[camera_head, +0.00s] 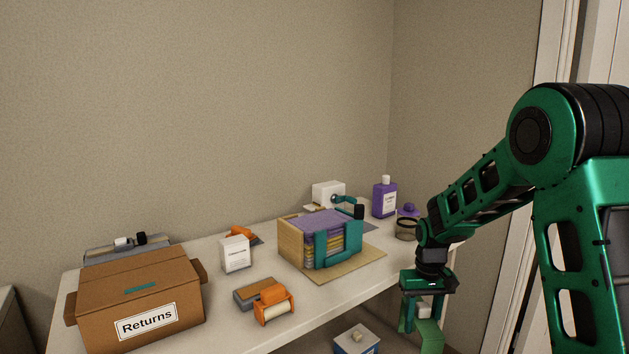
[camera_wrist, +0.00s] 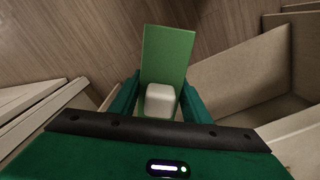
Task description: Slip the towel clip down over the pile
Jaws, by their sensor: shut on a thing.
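My gripper (camera_head: 421,312) hangs off the right front of the table, below the level of its top. It is shut on a white block (camera_wrist: 160,100) joined to a flat green plate (camera_wrist: 168,55); I cannot tell whether this is the towel clip. The pile of folded purple, yellow and grey cloths (camera_head: 322,222) sits in a wooden holder (camera_head: 291,243) on the table, left of my gripper and apart from it.
The table (camera_head: 215,298) also bears a Returns box (camera_head: 140,290), a white carton (camera_head: 235,254), an orange roller (camera_head: 273,304), a purple bottle (camera_head: 384,200) and a white appliance (camera_head: 328,193). A box (camera_head: 356,341) stands below the table's front edge. A cardboard bin (camera_wrist: 235,80) lies right in the wrist view.

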